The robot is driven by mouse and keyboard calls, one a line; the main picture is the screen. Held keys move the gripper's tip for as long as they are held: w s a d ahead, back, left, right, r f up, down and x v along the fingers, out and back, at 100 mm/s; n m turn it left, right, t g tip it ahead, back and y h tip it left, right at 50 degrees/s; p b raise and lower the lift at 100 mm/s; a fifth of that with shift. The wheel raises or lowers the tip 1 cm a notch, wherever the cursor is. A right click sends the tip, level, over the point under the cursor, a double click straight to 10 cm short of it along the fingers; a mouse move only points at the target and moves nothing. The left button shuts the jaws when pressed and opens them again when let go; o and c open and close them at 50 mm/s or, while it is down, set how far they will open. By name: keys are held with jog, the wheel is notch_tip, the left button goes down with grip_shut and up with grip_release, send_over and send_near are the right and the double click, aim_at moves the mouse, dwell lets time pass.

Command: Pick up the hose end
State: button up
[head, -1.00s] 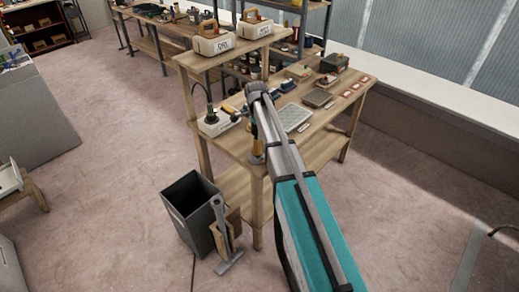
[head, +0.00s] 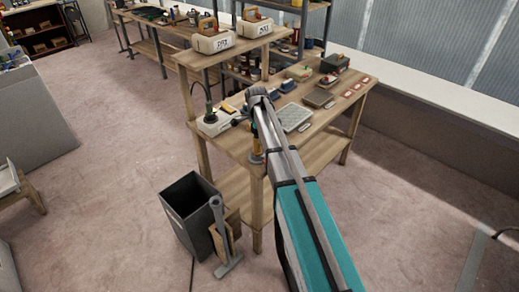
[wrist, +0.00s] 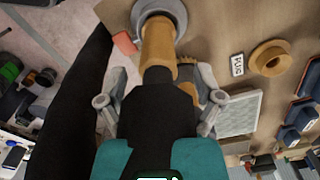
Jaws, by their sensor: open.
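A tan-orange cylinder with a dark collar, which I take for the hose end, stands in a round grey base (wrist: 178,12) on the wooden bench. The hose end (wrist: 158,48) is at the top centre of the wrist view; in the head view it shows as a small orange piece (head: 256,146) beside my arm at the bench's near corner. My gripper (wrist: 160,98) is open, its grey fingers spread on either side of the dark part below the tan piece. I cannot tell whether they touch it. In the head view my arm hides the fingers.
The bench (head: 235,187) holds a grey tray (head: 295,118), a white box (head: 212,124) and several small items. A tan ring (wrist: 270,57) and a small label (wrist: 237,65) lie right of the hose end. A dark bin (head: 188,213) stands on the floor before the bench.

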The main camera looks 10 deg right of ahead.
jog(key=shift+f+b, duration=0.75)
jog(key=shift+f, duration=0.25)
grip_shut()
